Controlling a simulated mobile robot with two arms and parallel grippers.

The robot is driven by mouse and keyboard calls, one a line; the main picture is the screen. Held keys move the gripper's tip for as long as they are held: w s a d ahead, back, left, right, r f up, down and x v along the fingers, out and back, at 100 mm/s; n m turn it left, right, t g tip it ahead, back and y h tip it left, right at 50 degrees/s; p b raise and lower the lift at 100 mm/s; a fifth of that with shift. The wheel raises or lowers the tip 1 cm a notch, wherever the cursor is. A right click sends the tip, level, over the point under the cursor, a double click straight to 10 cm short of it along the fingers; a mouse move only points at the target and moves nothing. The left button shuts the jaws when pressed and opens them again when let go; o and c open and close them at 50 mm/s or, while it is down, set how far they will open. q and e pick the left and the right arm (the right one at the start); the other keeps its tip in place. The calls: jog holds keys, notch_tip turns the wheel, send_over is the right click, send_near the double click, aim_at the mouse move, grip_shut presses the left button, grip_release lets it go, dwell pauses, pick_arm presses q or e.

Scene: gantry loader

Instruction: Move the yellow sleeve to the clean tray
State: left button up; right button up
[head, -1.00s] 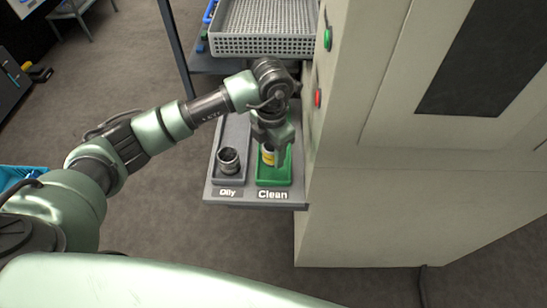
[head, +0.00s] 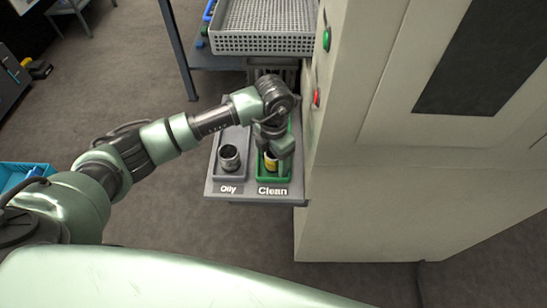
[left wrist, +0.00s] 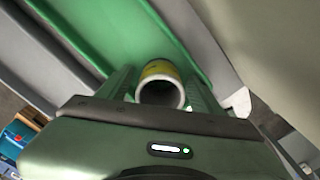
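The yellow sleeve (head: 271,164), a short hollow cylinder with a yellow band and a pale rim, is in the green clean tray (head: 264,182), labelled "Clean". In the left wrist view, the sleeve (left wrist: 161,86) shows its open end towards the camera, over the green tray floor. My left gripper (head: 278,158) is at the clean tray, partly covering the sleeve. Its two fingers (left wrist: 160,88) stand on either side of the sleeve, with narrow gaps showing, so it looks open. My right gripper is not in view.
A dark metal sleeve (head: 230,158) stands in the grey oily tray (head: 231,178) to the left. The pale machine wall (head: 345,190) rises close on the right, with green and red buttons. A grey mesh basket (head: 262,42) sits behind.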

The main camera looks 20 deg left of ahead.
pick_arm(q)
jog(key=shift+r, duration=0.1)
jog(key=shift+r, duration=0.25)
notch_tip(320, 180, up, 10)
jog(key=shift+r+b, duration=0.25)
jog(key=shift+b, duration=0.85)
jog(key=shift+r, duration=0.6)
